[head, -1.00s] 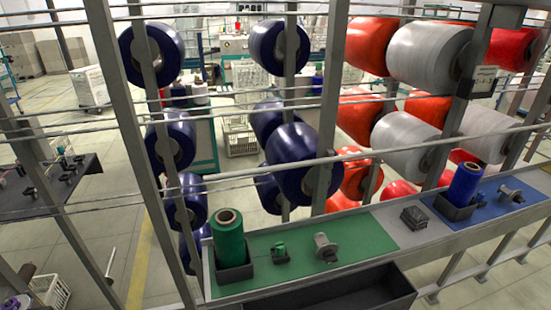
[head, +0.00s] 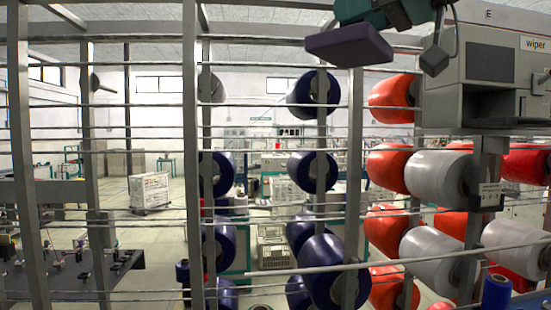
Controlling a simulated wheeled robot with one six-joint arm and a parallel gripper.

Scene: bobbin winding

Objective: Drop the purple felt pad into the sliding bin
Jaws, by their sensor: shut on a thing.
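The purple felt pad (head: 348,45) is a flat, dark purple block near the top of the head view, right of centre. My gripper (head: 382,15), with grey and teal parts, is at the upper edge and is shut on the pad. The pad hangs in the air in front of the upper part of the rack. The top of my gripper is cut off by the frame, and its fingertips are partly hidden. I cannot make out the sliding bin in this view.
A grey machine labelled "wiper" (head: 500,70) stands close at the right. Metal rack posts and thin horizontal rails cross the view, with navy spools (head: 315,170), red spools (head: 388,165) and grey spools (head: 438,175). A dark table (head: 70,275) is at the lower left.

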